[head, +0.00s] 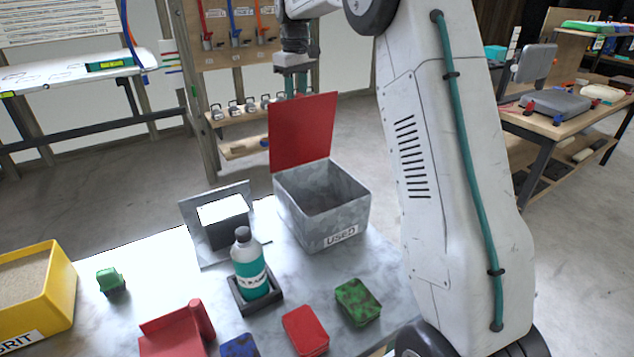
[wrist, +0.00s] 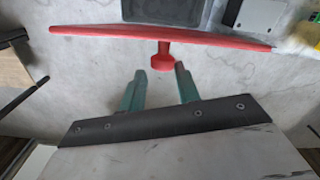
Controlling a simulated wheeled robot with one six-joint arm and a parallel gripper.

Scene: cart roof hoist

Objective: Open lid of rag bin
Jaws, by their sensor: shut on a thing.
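The rag bin (head: 325,222) is a grey metal box labelled USED on the bench, its dark inside showing from above. Its red lid (head: 302,132) stands raised, nearly upright, at the bin's back edge. In the wrist view the lid (wrist: 110,33) shows nearly edge-on, with a red knob (wrist: 164,60) on its near face. My gripper (head: 296,88) is behind the lid's top edge in the head view, its fingertips partly hidden. In the wrist view my gripper's teal fingers (wrist: 163,72) are on either side of the knob, shut on it.
A bottle (head: 249,265) in a dark holder stands left of the bin. Red, blue and green folded rags (head: 358,301) lie in front. A yellow GRIT box (head: 50,300) is at far left. A pegboard rack (head: 235,60) stands behind the bench.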

